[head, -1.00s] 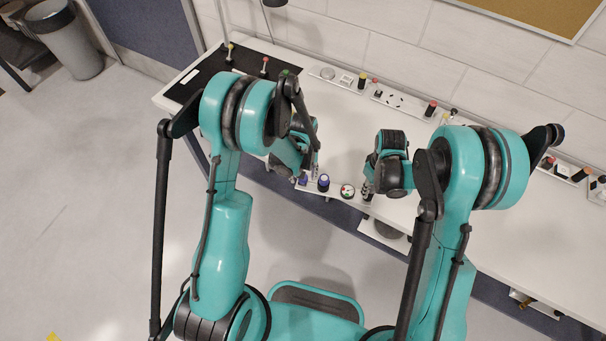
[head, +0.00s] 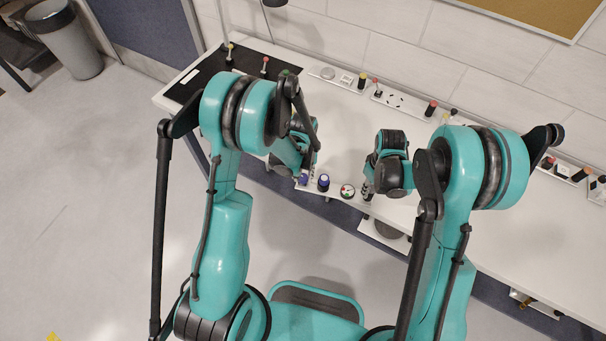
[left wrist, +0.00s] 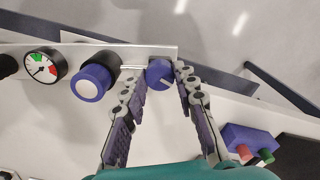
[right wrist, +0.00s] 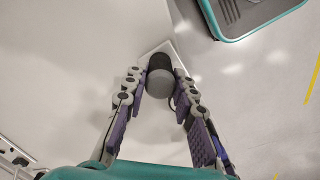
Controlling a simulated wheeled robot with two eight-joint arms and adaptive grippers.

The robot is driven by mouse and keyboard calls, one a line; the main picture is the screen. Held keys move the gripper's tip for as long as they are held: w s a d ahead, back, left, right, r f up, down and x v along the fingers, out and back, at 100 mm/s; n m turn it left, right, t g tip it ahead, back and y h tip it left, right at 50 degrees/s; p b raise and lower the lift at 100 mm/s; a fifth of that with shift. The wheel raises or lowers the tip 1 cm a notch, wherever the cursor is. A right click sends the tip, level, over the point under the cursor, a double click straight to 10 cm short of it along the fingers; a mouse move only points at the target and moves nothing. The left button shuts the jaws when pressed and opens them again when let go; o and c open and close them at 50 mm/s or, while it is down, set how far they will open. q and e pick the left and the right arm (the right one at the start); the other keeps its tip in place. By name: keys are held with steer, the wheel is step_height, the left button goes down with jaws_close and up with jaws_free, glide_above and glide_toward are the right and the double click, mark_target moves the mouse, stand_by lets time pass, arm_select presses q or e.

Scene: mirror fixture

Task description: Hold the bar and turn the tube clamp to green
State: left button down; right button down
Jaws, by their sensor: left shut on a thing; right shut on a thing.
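My left gripper (left wrist: 160,82) is shut on a small blue knob (left wrist: 158,73) at the end of the white fixture strip (left wrist: 140,54). A larger blue knob with a black body (left wrist: 90,83) stands beside it, also in the head view (head: 323,183). A round gauge (left wrist: 43,66) with green and red zones sits further left; it also shows in the head view (head: 347,191). I cannot read its needle surely. My right gripper (right wrist: 160,88) is shut on a dark grey, round-ended bar (right wrist: 160,80). The bar's far part is hidden.
A blue box (left wrist: 248,143) with a red and a green button is to the right in the left wrist view. A black mat (head: 205,78) lies at the back left of the white table (head: 470,190). Several small fixtures line the wall side. The table's right part is mostly clear.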

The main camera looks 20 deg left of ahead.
arm_select(q)
steer(key=m, duration=0.6)
steer(key=shift+m, duration=0.3)
stand_by(0.4)
steer(key=c, duration=1.2)
jaws_free()
steer(key=shift+o, duration=0.2)
step_height(320, 180, up, 12)
